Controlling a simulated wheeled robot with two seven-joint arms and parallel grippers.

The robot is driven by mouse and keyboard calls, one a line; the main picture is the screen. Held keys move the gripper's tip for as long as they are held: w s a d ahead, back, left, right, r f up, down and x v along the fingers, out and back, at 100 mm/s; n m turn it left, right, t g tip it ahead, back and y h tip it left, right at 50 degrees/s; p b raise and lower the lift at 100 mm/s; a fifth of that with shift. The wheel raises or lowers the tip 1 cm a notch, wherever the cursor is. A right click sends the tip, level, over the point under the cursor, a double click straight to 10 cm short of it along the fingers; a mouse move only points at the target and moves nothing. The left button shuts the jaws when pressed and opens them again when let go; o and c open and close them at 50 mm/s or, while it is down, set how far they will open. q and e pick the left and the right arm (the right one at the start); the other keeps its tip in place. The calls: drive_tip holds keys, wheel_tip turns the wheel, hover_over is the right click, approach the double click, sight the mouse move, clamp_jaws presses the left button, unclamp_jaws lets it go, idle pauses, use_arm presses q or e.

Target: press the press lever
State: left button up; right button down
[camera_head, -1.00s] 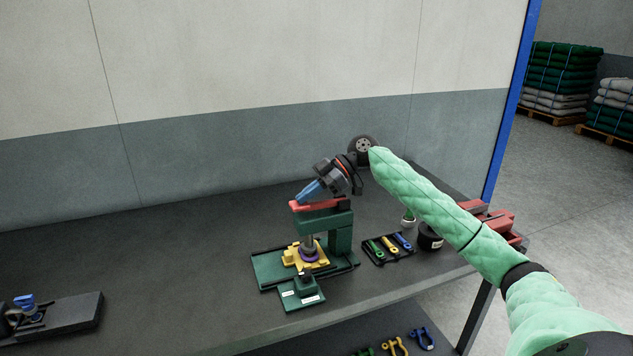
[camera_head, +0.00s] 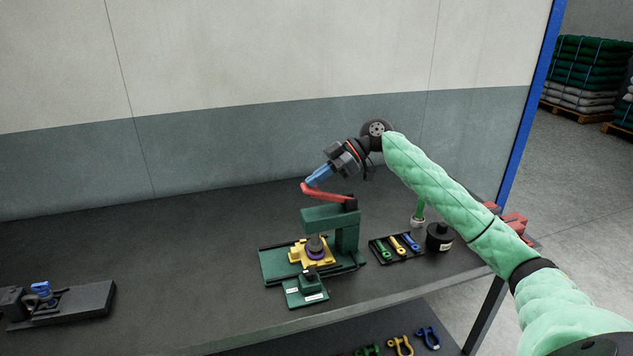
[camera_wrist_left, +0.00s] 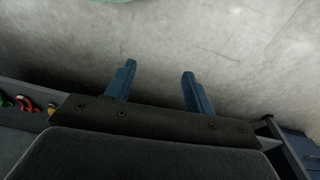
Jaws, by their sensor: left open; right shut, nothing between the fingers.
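The green press (camera_head: 331,217) stands on the dark workbench. Its red press lever (camera_head: 328,195) slants up to the left from its pivot. My right gripper (camera_head: 312,180) is shut and empty, with its blue fingertips just above the lever's raised left end; I cannot tell whether they touch it. A yellow fixture (camera_head: 300,255) with a dark and purple round piece (camera_head: 316,246) sits on the press base under the head. In the left wrist view my left gripper (camera_wrist_left: 157,85) is open and empty above bare floor.
Right of the press are a black tray (camera_head: 376,250) with several coloured shackles, a black round container (camera_head: 439,238) and a small green-topped pot (camera_head: 417,219). A red vise (camera_head: 514,222) is at the right edge. A dark block-like device (camera_head: 75,303) lies far left.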

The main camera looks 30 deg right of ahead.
use_arm(q)
wheel_tip(320, 180, up, 14)
drive_tip(key=w+d+b, duration=0.1)
drive_tip(key=w+b, duration=0.1)
drive_tip(key=b, duration=0.1)
drive_tip(key=shift+w+d+r, duration=0.2)
drive_tip(key=shift+w+r, duration=0.05)
drive_tip(key=shift+w, duration=0.05)
use_arm(e)
drive_tip(key=a+r+v, duration=0.1)
drive_tip(key=v, duration=0.8)
drive_tip(key=shift+r, duration=0.3)
drive_tip(key=shift+w, duration=0.1)
